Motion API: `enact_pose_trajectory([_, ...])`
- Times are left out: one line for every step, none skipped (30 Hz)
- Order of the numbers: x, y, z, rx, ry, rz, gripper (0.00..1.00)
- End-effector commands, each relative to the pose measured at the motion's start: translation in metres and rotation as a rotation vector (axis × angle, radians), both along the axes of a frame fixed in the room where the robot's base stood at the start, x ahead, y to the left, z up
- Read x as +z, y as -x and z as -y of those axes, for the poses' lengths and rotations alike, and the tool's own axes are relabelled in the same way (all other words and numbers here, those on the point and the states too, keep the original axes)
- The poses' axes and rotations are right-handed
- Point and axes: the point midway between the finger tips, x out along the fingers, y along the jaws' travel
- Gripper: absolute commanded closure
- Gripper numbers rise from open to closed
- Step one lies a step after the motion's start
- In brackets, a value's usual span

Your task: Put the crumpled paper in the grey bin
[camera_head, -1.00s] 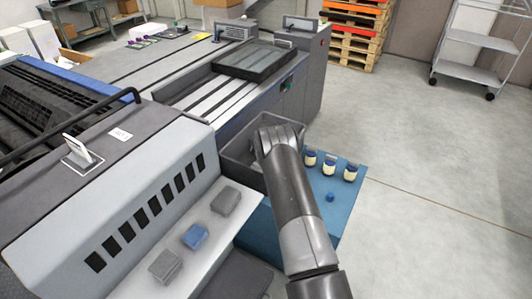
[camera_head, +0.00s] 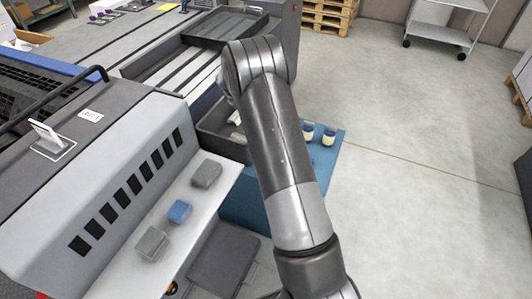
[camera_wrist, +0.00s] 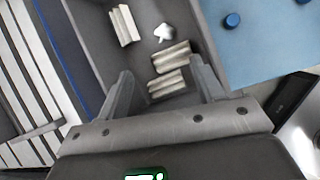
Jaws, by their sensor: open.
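The grey bin (camera_head: 212,143) stands at the edge of the blue surface, partly behind my arm in the head view. In the wrist view I look down into the bin (camera_wrist: 88,42). A small white crumpled paper (camera_wrist: 163,33) lies on its floor, beside several pale ridged pieces (camera_wrist: 171,57). My gripper (camera_wrist: 160,68) is over the near part of the bin, fingers spread and empty. The crumpled paper is beyond the fingertips and apart from them. In the head view my arm hides the gripper.
The blue surface (camera_head: 245,207) carries jars (camera_head: 328,136) and a small blue cap (camera_wrist: 232,20) right of the bin. A grey machine stands left, its pale ledge (camera_head: 133,278) holding two grey blocks and a blue one (camera_head: 179,212). Open floor lies right.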

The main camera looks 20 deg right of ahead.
Motion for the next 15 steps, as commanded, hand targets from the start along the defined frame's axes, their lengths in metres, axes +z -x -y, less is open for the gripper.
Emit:
enact_pose_trajectory([0.026, 0.010, -0.002, -0.060, -0.034, 0.026, 0.38])
enact_pose_trajectory([0.039, 0.017, -0.003, -0.100, -0.055, 0.039, 0.38])
enact_pose_trajectory([0.055, 0.027, -0.005, -0.152, -0.085, 0.055, 0.38])
enact_pose_trajectory([0.067, 0.034, -0.006, -0.191, -0.107, 0.068, 0.38])
enact_pose_trajectory([0.079, 0.042, -0.008, -0.230, -0.129, 0.081, 0.38])
enact_pose_trajectory([0.095, 0.052, -0.010, -0.282, -0.159, 0.097, 0.38])
enact_pose_trajectory([0.106, 0.061, -0.011, -0.320, -0.181, 0.109, 0.38])
enact_pose_trajectory([0.117, 0.069, -0.013, -0.358, -0.204, 0.121, 0.38])
enact_pose_trajectory([0.131, 0.081, -0.015, -0.410, -0.234, 0.136, 0.38])
enact_pose_trajectory([0.141, 0.090, -0.016, -0.449, -0.257, 0.147, 0.38])
enact_pose_trajectory([0.150, 0.100, -0.018, -0.486, -0.279, 0.159, 0.38])
enact_pose_trajectory([0.163, 0.112, -0.020, -0.536, -0.310, 0.173, 0.38])
enact_pose_trajectory([0.172, 0.122, -0.022, -0.574, -0.332, 0.183, 0.38])
enact_pose_trajectory([0.180, 0.133, -0.023, -0.612, -0.356, 0.193, 0.38])
enact_pose_trajectory([0.191, 0.146, -0.026, -0.662, -0.388, 0.206, 0.38])
